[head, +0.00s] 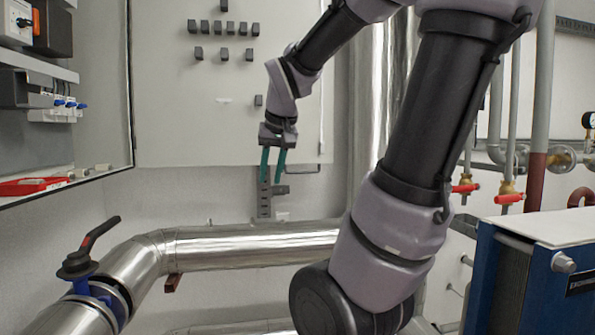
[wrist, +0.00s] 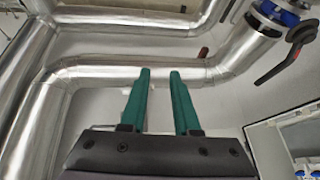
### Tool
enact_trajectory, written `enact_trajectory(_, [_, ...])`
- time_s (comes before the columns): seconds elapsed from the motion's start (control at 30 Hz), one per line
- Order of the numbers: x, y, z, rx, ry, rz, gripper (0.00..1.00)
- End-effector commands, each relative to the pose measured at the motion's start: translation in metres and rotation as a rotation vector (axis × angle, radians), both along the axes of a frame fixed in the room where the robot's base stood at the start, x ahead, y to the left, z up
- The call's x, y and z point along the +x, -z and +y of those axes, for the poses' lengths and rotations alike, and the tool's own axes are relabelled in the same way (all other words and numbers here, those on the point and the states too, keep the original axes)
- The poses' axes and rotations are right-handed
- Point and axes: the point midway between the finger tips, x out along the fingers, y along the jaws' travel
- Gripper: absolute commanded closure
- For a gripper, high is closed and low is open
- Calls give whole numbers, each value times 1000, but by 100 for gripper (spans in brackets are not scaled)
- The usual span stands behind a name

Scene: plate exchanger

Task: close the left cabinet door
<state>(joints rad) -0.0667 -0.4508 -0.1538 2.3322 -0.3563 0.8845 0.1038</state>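A large light grey panel (head: 180,110) with several small dark blocks, which appears to be the left cabinet door, stands swung out at the right of the open cabinet (head: 133,60). In the wrist view my gripper (wrist: 160,72) is open over pipes and wall. I cannot tell whether it touches the panel. A pale cabinet frame (wrist: 262,130) shows at lower right there.
A shiny pipe (head: 250,245) runs below my gripper, with a black-handled valve (head: 85,255) at its left end. A blue plate unit (head: 530,280) stands at the right. A vertical shiny pipe (head: 366,100) rises right of the panel.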

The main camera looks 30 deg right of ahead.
Motion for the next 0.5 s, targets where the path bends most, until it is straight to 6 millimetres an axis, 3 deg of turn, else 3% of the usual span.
enact_trajectory(0.1, [44,13,-47,-139,18,67,70])
enact_trajectory(0.5, [179,48,-195,-728,-14,263,70])
